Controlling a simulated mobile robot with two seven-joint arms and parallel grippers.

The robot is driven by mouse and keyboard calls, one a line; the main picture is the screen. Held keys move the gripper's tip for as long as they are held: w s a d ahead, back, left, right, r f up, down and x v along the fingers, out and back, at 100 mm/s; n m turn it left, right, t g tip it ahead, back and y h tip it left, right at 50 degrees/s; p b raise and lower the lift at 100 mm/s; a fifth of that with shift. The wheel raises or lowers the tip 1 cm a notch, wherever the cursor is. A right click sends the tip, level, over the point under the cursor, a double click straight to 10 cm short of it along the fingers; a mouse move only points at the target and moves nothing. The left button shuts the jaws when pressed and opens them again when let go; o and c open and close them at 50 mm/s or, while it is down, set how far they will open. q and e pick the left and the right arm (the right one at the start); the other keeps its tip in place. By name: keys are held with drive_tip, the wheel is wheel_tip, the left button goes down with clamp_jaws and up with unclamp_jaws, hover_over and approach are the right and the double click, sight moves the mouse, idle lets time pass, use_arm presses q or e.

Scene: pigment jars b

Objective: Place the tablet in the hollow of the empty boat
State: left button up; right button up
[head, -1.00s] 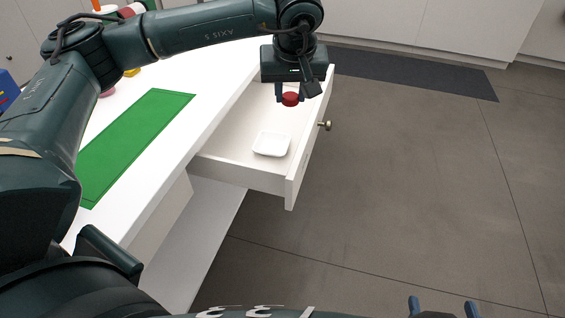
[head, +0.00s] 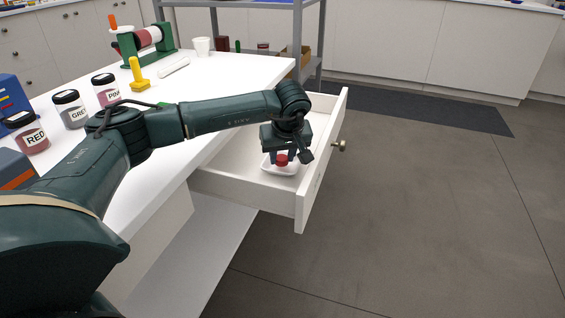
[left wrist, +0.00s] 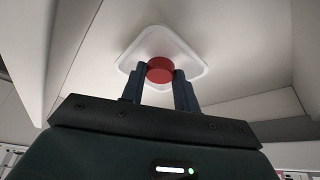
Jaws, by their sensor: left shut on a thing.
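The tablet is a small red disc (head: 282,160) between the fingers of my left gripper (head: 283,157). In the left wrist view the tablet (left wrist: 160,70) sits between the two dark fingertips (left wrist: 159,75), which are shut on it. The boat is a shallow white square dish (head: 284,172) inside the open drawer, partly hidden by the gripper. In the left wrist view the boat (left wrist: 165,38) lies behind the tablet, with the tablet over its hollow. I cannot tell whether the tablet touches the boat's bottom. My right gripper is not in view.
The open white drawer (head: 238,184) has walls close around my gripper and a round knob (head: 340,146) in front. On the white table stand labelled jars, including red (head: 31,137) and pink (head: 106,91), a yellow stamp-like piece (head: 138,76) and a white cup (head: 202,46).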

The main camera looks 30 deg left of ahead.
use_arm(q)
drive_tip(key=shift+f, duration=0.55)
drive_tip(key=shift+f, duration=0.2)
drive_tip(key=o, duration=0.7)
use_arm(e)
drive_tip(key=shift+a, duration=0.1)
use_arm(q)
drive_tip(key=shift+r, duration=0.2)
drive_tip(key=shift+p+v, duration=1.7)
drive_tip(key=shift+v, duration=4.3)
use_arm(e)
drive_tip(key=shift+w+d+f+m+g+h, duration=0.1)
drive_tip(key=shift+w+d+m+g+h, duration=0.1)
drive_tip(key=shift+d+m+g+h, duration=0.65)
